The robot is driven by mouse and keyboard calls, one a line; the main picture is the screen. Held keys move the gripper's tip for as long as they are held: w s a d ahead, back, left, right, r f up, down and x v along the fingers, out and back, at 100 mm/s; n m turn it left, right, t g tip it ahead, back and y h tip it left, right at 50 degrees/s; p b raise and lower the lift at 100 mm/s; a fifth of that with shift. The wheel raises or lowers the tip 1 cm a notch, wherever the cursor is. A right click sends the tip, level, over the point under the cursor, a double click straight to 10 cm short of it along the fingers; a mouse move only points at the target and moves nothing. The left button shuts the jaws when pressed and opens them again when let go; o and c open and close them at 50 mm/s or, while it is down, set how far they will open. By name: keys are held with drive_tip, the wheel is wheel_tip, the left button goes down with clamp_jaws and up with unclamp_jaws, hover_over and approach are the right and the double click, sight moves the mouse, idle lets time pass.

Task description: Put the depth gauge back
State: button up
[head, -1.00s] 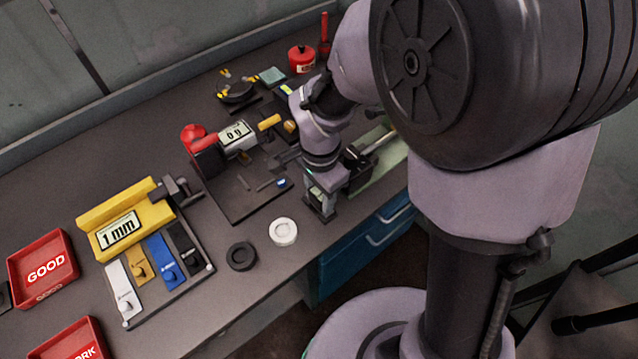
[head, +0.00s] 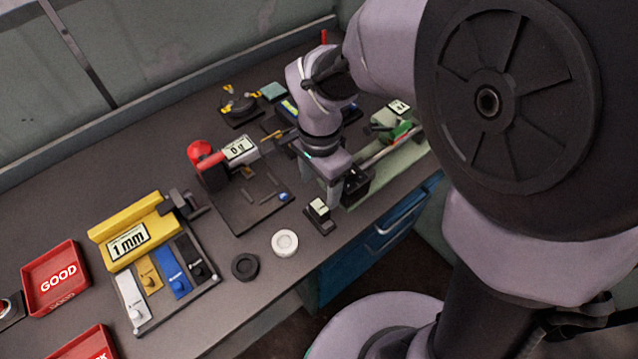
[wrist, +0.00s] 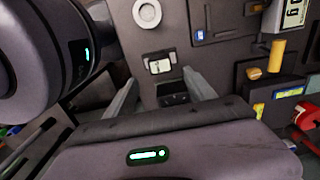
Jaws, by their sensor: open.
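A small device with a pale display, seemingly the depth gauge (head: 319,208), stands on a dark base near the bench's front edge in the head view. It also shows in the wrist view (wrist: 160,66), just beyond my fingertips. My gripper (head: 334,197) is low over the bench, right beside the device in the head view. In the wrist view my gripper (wrist: 160,76) has its two fingers spread wide, with nothing clasped. A dark block (wrist: 173,94) shows between the fingers, lower down; whether it belongs to the gauge I cannot tell.
A white ring (head: 285,242) and a black ring (head: 245,266) lie to the left. A dark plate with a scale reading 0 g (head: 240,149) lies behind them. A yellow gauge (head: 128,240) and red trays (head: 55,277) stand further left. A green-handled device (head: 400,131) is at right.

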drive_tip(key=s+d+r+n+t+y, duration=0.1)
drive_tip(key=s+d+r+n+t, duration=0.2)
drive_tip(key=s+r, duration=0.2)
drive_tip(key=s+d+r+n+t+y, duration=0.1)
drive_tip(key=s+d+r+n+t, duration=0.1)
drive_tip(key=s+r, duration=0.4)
wheel_tip(320, 180, up, 4)
drive_tip(key=shift+s+d+f+n+t, duration=0.15)
drive_tip(key=shift+d+n+t, duration=0.25)
drive_tip(key=shift+d+n, duration=0.5)
